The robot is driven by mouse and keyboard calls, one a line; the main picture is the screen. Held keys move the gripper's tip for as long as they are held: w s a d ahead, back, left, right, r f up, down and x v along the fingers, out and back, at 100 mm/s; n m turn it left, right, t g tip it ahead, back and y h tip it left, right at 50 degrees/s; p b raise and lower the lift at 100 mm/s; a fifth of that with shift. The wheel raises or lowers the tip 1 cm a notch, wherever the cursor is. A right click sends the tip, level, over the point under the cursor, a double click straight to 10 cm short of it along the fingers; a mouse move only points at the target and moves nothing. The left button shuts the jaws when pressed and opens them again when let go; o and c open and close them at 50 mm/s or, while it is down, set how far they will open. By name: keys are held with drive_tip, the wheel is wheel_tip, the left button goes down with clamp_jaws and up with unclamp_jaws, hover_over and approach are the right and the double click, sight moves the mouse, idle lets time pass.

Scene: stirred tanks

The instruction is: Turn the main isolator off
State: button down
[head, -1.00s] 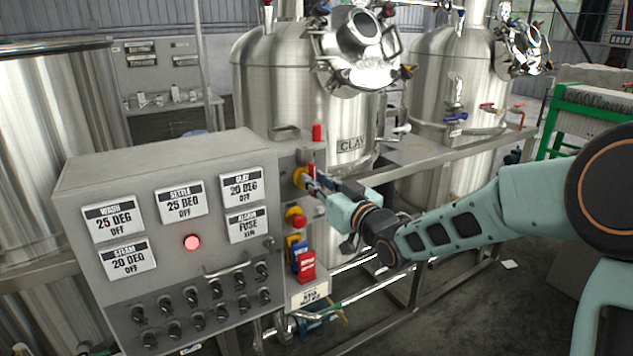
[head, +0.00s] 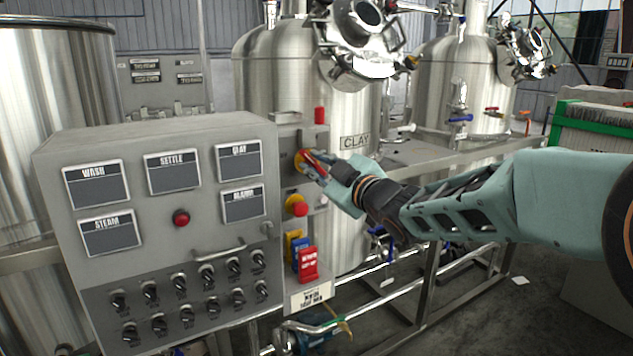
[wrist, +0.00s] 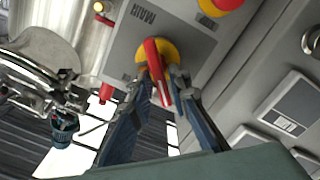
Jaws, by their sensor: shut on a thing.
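The main isolator (head: 303,160) is a red handle on a yellow round plate, on the grey side panel right of the control cabinet. In the head view its handle slants down to the right. In the wrist view the red handle (wrist: 154,62) stands out over the yellow plate (wrist: 170,50), beside a label reading MAIN. My gripper (head: 322,172) reaches in from the right. In the wrist view its two dark fingers (wrist: 160,84) lie one on each side of the handle, shut on it. The fingers partly hide the handle in the head view.
The control cabinet's displays (head: 93,183) show names but no readings, and its round red lamp (head: 181,217) looks unlit. A red button on yellow (head: 297,206) and coloured tags (head: 307,262) sit below the isolator. Steel tanks (head: 290,80) and a rail stand behind.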

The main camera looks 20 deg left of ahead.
drive_tip(key=shift+s+a+f+n+b, duration=0.1)
drive_tip(key=shift+f+n+b, duration=0.1)
drive_tip(key=shift+n+b, duration=1.3)
drive_tip(key=shift+d+f+n+b, duration=0.1)
drive_tip(key=shift+f+n+b, duration=0.1)
drive_tip(key=shift+n+b, duration=1.3)
drive_tip(key=shift+s+a+f+n+b, duration=0.1)
drive_tip(key=shift+f+n+b, duration=0.1)
drive_tip(key=shift+n+b, duration=1.3)
drive_tip(key=shift+w+n, duration=0.1)
drive_tip(key=shift+n, duration=0.2)
drive_tip(key=c, duration=2)
unclamp_jaws()
drive_tip(key=v, duration=0.7)
drive_tip(key=shift+s+d, duration=0.2)
drive_tip(key=shift+d, duration=0.05)
